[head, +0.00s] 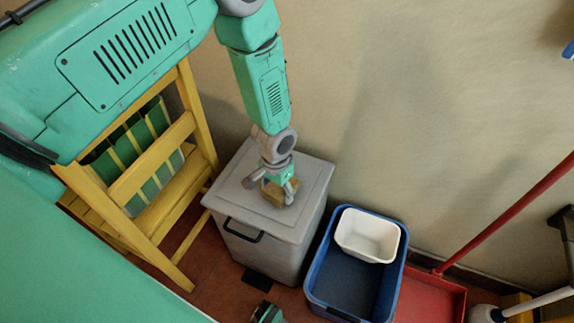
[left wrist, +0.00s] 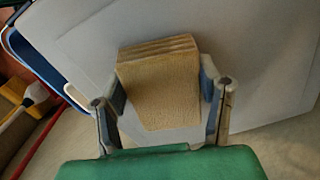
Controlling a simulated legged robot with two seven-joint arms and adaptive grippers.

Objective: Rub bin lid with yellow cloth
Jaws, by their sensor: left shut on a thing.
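The bin (head: 270,235) is grey and stands upright against the wall, with a dark handle on its front. Its flat lid (head: 307,174) is closed. The folded yellow cloth (head: 273,195) is at the middle of the lid, under my left gripper (head: 277,191). My left gripper is shut on the cloth, its fingers pointing down. In the left wrist view the cloth (left wrist: 160,83) shows its folded layers between the two fingers, against the pale lid (left wrist: 245,60). I cannot tell how firmly it touches the lid.
A blue tub (head: 323,283) holding a white basin (head: 367,235) stands right of the bin. A red dustpan (head: 432,297) and a red handle (head: 510,210) are further right. A yellow wooden chair (head: 190,180) with green slats stands close on the left.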

